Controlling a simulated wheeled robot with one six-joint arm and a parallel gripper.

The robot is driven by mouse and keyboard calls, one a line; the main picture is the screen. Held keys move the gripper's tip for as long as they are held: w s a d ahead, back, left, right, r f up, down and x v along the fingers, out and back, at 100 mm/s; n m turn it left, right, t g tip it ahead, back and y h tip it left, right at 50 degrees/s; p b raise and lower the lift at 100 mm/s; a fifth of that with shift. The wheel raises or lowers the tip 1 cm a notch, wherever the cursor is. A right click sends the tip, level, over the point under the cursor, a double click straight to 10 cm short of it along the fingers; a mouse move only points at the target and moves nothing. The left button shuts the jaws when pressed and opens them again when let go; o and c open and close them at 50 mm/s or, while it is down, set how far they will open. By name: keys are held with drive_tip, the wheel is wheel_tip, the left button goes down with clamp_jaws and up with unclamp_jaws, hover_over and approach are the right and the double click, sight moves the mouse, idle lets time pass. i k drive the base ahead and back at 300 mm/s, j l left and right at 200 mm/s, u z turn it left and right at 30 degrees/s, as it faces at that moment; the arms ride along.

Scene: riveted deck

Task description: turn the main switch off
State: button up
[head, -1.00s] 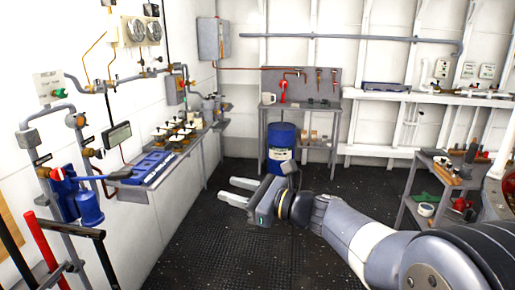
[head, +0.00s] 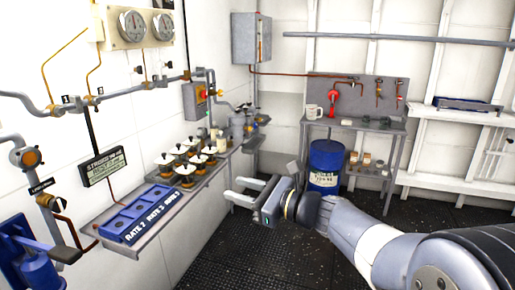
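A taller grey cabinet (head: 246,40) with an orange strip hangs farther back, near the corner. My gripper (head: 231,191) is in the middle of the head view, with its two light fingers apart and nothing between them. It is below and right of the knob box in the picture, clear of the wall.
Pipes and valves (head: 30,158) stick out at left. A blue drum (head: 326,160) stands under the rear workbench (head: 380,122). Dark floor (head: 260,258) is open below my gripper.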

sight(204, 94)
drive_tip(key=i+l+u, duration=0.1)
drive_tip(key=i+u, duration=0.3)
drive_tip(key=i, duration=2.25)
drive_tip(key=i+z, duration=0.1)
drive_tip(key=i, duration=0.65)
